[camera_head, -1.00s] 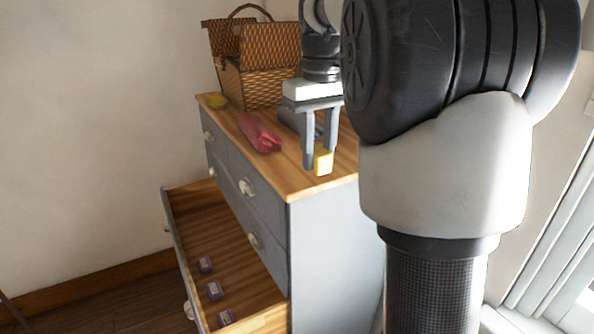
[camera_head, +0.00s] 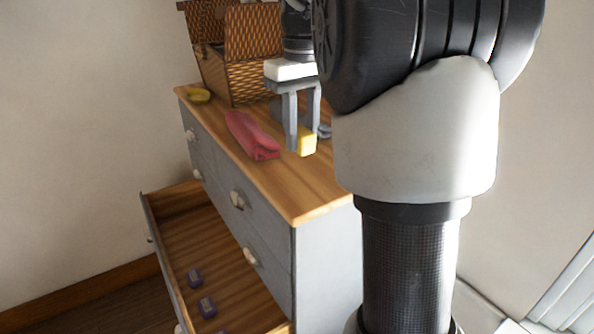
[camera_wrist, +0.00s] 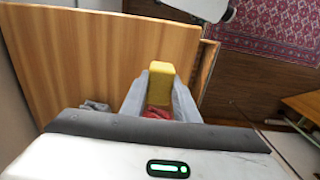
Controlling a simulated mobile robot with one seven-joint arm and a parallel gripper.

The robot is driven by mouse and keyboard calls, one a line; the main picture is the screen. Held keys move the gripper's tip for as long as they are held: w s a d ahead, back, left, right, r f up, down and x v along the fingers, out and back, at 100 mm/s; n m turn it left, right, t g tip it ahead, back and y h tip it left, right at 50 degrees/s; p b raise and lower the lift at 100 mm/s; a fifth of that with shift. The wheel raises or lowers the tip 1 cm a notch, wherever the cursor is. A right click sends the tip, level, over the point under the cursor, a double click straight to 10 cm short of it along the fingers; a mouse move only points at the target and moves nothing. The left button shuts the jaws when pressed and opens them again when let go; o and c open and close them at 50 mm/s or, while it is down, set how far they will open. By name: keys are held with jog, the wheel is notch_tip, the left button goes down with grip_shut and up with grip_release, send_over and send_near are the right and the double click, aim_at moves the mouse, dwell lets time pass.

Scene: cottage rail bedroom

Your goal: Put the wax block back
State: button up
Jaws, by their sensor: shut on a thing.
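The yellow wax block (camera_head: 307,141) is between the fingertips of my gripper (camera_head: 302,132), which is shut on it above the wooden top of the grey dresser (camera_head: 295,192). In the wrist view the yellow block (camera_wrist: 160,88) sits between the two grey fingers, with the dresser top (camera_wrist: 100,60) behind it. I cannot tell its exact height over the top. A lower drawer (camera_head: 200,235) is pulled open and holds small purple boxes (camera_head: 207,305) in a row.
A red folded cloth or pouch (camera_head: 252,136) lies on the dresser top left of my gripper. The top's front end is clear.

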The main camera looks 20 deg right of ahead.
aim_at(302, 184)
jog(key=f, duration=0.3)
jog(key=shift+s+f, duration=0.2)
jog(key=shift+w+f, duration=0.1)
jog(key=shift+f, duration=2.25)
jog(key=shift+f, duration=0.1)
jog(key=o, duration=0.9)
